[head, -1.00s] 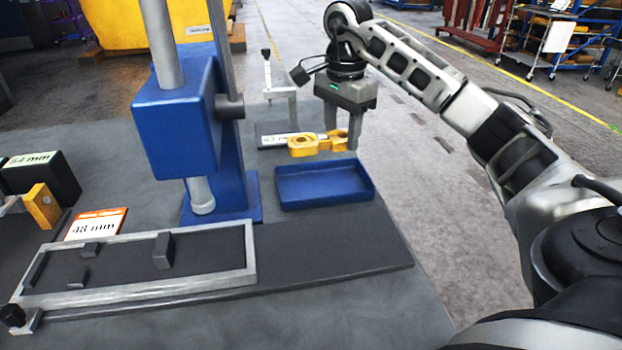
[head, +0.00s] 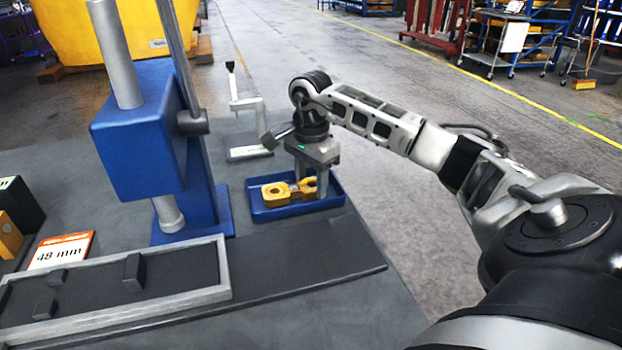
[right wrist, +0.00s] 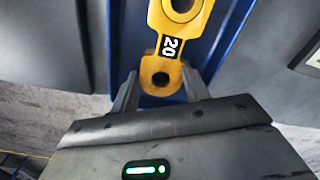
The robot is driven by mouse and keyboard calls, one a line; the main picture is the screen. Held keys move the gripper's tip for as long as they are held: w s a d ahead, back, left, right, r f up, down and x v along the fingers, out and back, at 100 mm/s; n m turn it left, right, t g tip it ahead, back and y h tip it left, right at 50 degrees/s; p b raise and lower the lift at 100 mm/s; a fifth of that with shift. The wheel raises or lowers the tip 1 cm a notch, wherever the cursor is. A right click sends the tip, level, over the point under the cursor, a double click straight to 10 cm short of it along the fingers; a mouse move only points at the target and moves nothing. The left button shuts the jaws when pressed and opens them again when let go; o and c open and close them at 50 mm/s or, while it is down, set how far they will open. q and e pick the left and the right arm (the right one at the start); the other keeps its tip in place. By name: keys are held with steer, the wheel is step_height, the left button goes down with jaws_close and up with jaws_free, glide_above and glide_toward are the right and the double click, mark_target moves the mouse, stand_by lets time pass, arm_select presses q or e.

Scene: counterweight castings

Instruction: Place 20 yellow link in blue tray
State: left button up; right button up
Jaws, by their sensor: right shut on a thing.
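The yellow link (head: 277,192) is low inside the blue tray (head: 258,213) in the head view. The number 20 shows on the link (right wrist: 171,45) in the right wrist view. My right gripper (head: 309,188) is shut on the link's small-eye end, pointing down into the tray. In the right wrist view its fingers (right wrist: 160,90) stand on both sides of that end. Whether the link touches the tray floor cannot be told. My left gripper is not in view.
A blue press (head: 140,130) stands left of the tray. A grey fixture frame (head: 190,297) on a dark plate lies in front, beside a 48 mm card (head: 62,250). A small stand with a lever (head: 247,130) is behind the tray. The table edge is close on the right.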

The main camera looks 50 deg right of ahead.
mark_target(311, 185)
steer(key=o, duration=1.4)
steer(key=shift+f, duration=0.1)
step_height(311, 185, up, 12)
steer(key=shift+r, duration=0.15)
